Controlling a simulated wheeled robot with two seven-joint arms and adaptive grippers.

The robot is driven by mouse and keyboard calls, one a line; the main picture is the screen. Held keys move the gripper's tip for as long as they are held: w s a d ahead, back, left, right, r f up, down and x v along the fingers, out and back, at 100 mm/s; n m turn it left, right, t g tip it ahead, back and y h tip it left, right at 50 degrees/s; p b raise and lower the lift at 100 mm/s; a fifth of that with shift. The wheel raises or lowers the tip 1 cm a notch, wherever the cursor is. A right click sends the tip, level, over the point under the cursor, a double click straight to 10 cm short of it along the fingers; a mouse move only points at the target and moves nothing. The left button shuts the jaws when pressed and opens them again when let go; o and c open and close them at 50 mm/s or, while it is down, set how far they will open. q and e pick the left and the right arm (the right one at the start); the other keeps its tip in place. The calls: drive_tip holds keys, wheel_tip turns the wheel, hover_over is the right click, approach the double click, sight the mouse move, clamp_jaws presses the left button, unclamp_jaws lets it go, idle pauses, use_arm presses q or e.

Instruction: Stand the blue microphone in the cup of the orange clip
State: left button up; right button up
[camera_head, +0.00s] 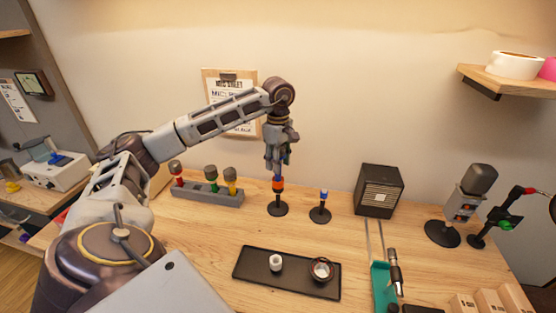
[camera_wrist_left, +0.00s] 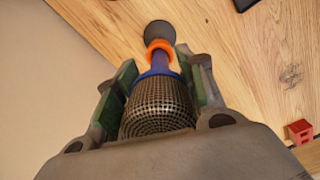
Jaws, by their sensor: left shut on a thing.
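The blue microphone (camera_wrist_left: 158,102) is upright, its mesh head toward my left wrist camera. My left gripper (camera_head: 278,160) is shut on it, with a green-lined finger on each side in the left wrist view. In the head view a bit of its blue body (camera_head: 278,175) shows under the fingers. The orange clip (camera_head: 278,185) is on a short stand with a round dark base (camera_head: 277,209), directly below the gripper. In the left wrist view the microphone's lower end meets the orange ring (camera_wrist_left: 159,46). I cannot tell how deep it sits. My right gripper is not in view.
A second stand (camera_head: 320,214) with a blue-and-white top is close on the right. A grey rack (camera_head: 207,196) with red, green and yellow microphones is on the left. A black tray (camera_head: 250,276) lies in front. A dark speaker (camera_head: 379,190) stands at the right.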

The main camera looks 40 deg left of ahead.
use_arm(q)
drive_tip(key=shift+f+b, duration=0.3)
drive_tip(key=shift+f, duration=0.35)
drive_tip(key=o, duration=1.3)
drive_tip(key=shift+r, duration=0.1)
drive_tip(key=shift+r, duration=5.75)
drive_tip(key=shift+r, duration=0.15)
